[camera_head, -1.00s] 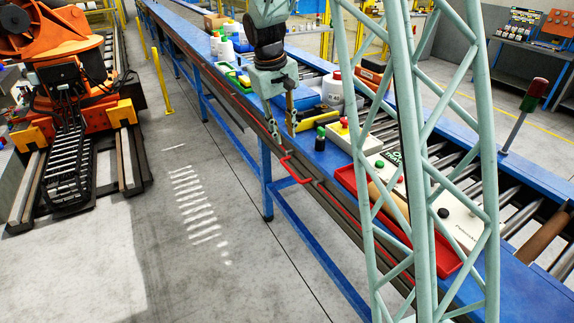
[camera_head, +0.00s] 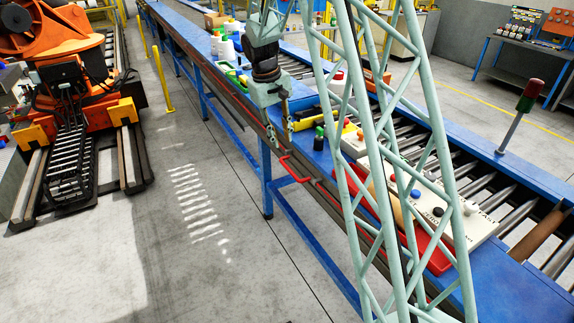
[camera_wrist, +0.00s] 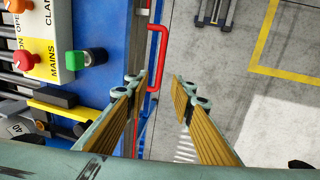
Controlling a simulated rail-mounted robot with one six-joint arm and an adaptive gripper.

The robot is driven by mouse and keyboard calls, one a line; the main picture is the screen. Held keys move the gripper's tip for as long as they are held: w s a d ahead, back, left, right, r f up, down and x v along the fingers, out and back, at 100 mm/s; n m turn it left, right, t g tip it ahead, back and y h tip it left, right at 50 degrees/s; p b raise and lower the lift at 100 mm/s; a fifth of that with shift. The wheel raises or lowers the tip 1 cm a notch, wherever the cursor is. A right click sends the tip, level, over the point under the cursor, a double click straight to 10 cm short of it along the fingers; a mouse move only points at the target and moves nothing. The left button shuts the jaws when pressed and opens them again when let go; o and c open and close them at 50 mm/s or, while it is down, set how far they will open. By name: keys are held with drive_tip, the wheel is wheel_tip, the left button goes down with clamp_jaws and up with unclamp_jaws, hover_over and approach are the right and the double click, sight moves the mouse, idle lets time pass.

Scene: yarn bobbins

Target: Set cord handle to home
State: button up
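The cord handle is a red D-shaped bar on the front side of the blue conveyor bench. It shows in the head view (camera_head: 292,170) below and just right of my gripper (camera_head: 279,122). In the wrist view the red handle (camera_wrist: 153,62) stands upright, beyond the gap between my fingertips and nearer the left one. My gripper (camera_wrist: 158,82) is open and empty, with its tan-padded fingers apart. I cannot tell the exact distance between fingertips and handle.
A control box (camera_wrist: 42,42) with coloured knobs, marked MAINS, sits left of the handle in the wrist view. A red tray (camera_head: 440,262) lies on the bench in the head view. The floor (camera_head: 230,150) in front of the bench is clear.

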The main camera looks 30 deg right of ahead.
sight(288, 167)
drive_tip(key=shift+f, duration=0.15)
drive_tip(key=shift+d+f, duration=0.45)
drive_tip(key=shift+f, duration=1.75)
drive_tip(key=shift+d+f, duration=0.4)
drive_tip(key=shift+f, duration=1.85)
drive_tip(key=shift+d+f, duration=0.45)
drive_tip(key=shift+f, duration=1.75)
drive_tip(key=shift+c, duration=0.7)
clamp_jaws()
